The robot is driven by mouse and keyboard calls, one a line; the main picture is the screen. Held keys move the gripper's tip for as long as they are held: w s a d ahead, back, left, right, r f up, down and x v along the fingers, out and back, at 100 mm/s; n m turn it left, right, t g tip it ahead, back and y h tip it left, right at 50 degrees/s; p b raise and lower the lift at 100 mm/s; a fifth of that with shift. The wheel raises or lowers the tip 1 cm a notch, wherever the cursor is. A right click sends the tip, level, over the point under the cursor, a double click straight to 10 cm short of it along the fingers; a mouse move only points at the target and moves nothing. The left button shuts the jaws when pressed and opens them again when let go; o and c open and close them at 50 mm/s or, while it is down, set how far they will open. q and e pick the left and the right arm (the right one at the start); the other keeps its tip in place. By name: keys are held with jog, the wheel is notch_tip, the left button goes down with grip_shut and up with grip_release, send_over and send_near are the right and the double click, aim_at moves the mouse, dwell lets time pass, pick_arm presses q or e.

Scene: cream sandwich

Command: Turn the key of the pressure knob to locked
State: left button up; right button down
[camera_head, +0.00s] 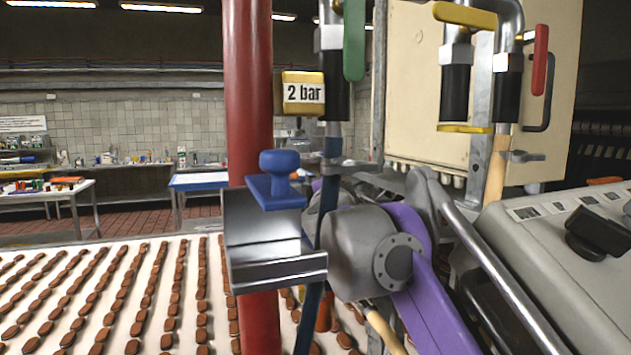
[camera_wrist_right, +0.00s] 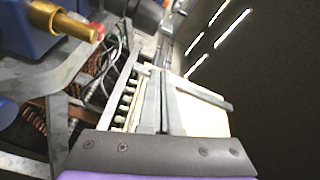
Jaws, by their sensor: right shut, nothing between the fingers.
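I cannot make out the key of the pressure knob for certain in either view. A yellow sign reading "2 bar" (camera_head: 303,92) hangs by the dark upright pipe in the head view. In the right wrist view a blue body (camera_wrist_right: 22,30) with a brass cylinder (camera_wrist_right: 62,20) and a small red tip is cut off at the upper left; I cannot tell if it is the knob. My right gripper (camera_wrist_right: 163,75) is shut and empty, apart from the brass cylinder. In the head view my purple and grey right arm hides its fingertips. My left gripper is not in view.
A red column (camera_head: 250,100) stands close in front. A blue stamp-like handle (camera_head: 278,180) sits on a metal bracket (camera_head: 265,240) beside it. Pipes with green, yellow and red levers run before a cream cabinet (camera_head: 410,100). A white conveyor (camera_head: 60,260) carries rows of brown biscuits.

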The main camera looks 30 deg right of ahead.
aim_at(308, 179)
jog(key=w+d+m+p, duration=0.2)
jog(key=w+d+m, duration=0.35)
jog(key=w, duration=0.25)
jog(key=a, duration=0.1)
jog(key=w+a+n, duration=0.1)
jog(key=a, duration=0.1)
jog(key=shift+a+f+g, duration=0.2)
jog(key=shift+g, duration=0.1)
jog(key=shift+w+a+p, duration=0.15)
jog(key=shift+a+p, duration=0.25)
jog(key=shift+a, duration=0.2)
